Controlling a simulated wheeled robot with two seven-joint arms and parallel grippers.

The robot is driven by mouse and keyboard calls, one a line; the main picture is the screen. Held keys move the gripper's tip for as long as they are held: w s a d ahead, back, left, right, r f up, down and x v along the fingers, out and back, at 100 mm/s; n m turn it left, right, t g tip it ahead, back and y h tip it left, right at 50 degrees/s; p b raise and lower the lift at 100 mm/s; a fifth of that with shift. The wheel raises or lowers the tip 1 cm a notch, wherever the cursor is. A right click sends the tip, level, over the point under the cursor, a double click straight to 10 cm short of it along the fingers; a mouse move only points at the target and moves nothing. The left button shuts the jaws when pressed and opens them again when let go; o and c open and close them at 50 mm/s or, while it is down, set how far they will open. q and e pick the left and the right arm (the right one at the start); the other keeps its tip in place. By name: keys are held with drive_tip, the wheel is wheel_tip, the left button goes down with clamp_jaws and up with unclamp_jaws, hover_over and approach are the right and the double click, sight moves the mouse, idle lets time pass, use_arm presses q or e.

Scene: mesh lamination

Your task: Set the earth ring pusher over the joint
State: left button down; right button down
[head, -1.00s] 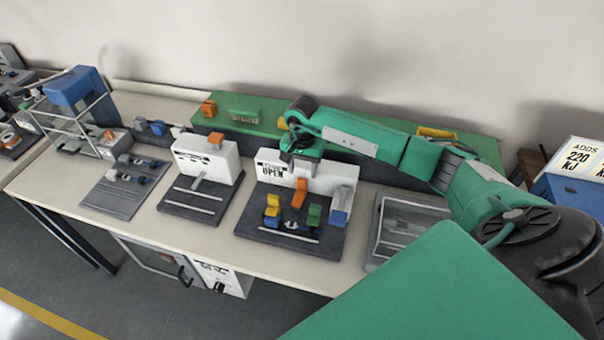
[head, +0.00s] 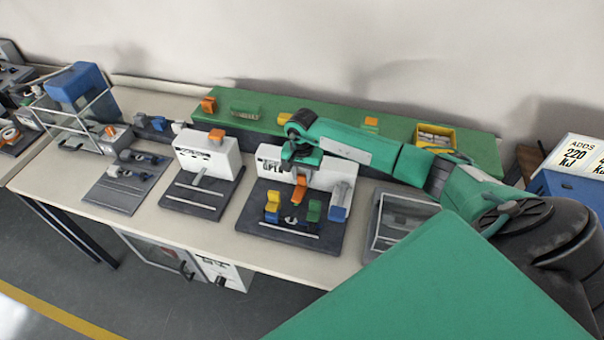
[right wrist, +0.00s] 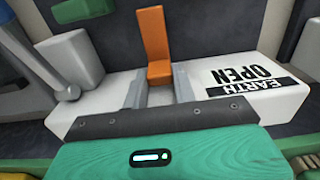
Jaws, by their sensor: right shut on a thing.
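My right gripper (head: 299,178) is shut on an orange L-shaped piece, seemingly the earth ring pusher (head: 298,194). In the right wrist view the pusher (right wrist: 155,42) stands between the two grey fingers (right wrist: 157,90). The gripper is in front of the white block marked EARTH OPEN (right wrist: 250,82), above the dark station base (head: 262,230). Yellow-and-blue (head: 272,207) and green-and-blue (head: 313,212) holders stand left and right below the pusher. The joint between them is too small to make out, and contact with the pusher cannot be judged. My left gripper is out of view.
A grey-and-blue post (head: 341,198) stands right of the holders, close to the arm. A clear-lidded box (head: 398,222) lies further right. A second station with a white block (head: 205,160) is to the left. A green shelf (head: 270,120) runs behind.

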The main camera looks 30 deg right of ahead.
sight(296, 200)
drive_tip(key=s+a+b, duration=0.1)
drive_tip(key=s+a, duration=0.3)
drive_tip(key=shift+a+b, duration=0.35)
drive_tip(key=shift+s+a, duration=0.15)
drive_tip(key=c, duration=1.4)
unclamp_jaws()
drive_tip(key=shift+o, duration=1.4)
drive_tip(key=shift+s, duration=0.1)
